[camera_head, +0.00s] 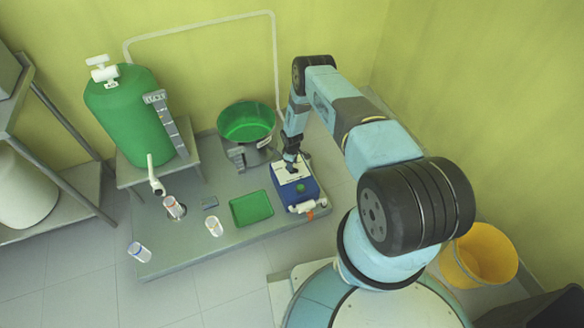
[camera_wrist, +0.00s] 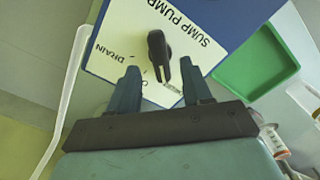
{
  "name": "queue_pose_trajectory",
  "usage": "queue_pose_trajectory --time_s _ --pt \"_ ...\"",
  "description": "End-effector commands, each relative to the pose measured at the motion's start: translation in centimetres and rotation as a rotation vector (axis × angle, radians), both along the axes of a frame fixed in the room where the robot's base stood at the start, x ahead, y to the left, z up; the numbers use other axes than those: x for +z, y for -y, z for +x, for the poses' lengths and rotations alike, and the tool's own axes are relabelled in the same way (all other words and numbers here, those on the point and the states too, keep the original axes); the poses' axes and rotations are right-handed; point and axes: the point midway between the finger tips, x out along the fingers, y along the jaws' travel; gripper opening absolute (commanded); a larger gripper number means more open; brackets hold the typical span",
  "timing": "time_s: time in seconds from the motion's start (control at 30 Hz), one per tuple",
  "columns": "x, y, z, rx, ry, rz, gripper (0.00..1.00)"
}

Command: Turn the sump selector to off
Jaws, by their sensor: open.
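The sump selector is a black knob (camera_wrist: 158,52) on a white panel (camera_wrist: 190,22) lettered SUMP PUMP and DRAIN. The panel lies on top of a blue box (camera_head: 308,196). In the wrist view the knob's long grip runs roughly up and down the picture. The label marks near its lower end are partly hidden by my fingers, so I cannot tell which mark it points to. My gripper (camera_wrist: 160,75) is open. Its two fingers lie to either side of the knob's lower end in that view, apart from it. In the head view my gripper (camera_head: 290,163) is just over the panel.
A green tray (camera_head: 251,208) lies left of the box. Small bottles (camera_head: 214,226) stand on the grey platform. A yellow bin (camera_head: 478,255) is at right.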

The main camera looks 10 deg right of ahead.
Motion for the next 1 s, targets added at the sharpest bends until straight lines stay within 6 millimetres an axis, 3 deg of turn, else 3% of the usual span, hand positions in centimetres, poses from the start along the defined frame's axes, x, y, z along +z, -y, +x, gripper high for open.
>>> queue_pose_trajectory --time_s 0.3,0.67,1.0 --pt "-2.7 0.0 0.0 -0.001 -0.001 0.001 0.49" --pt "-2.9 0.0 0.0 -0.001 0.0 0.0 0.49" --pt "-2.9 0.0 0.0 -0.001 0.0 0.0 0.16"
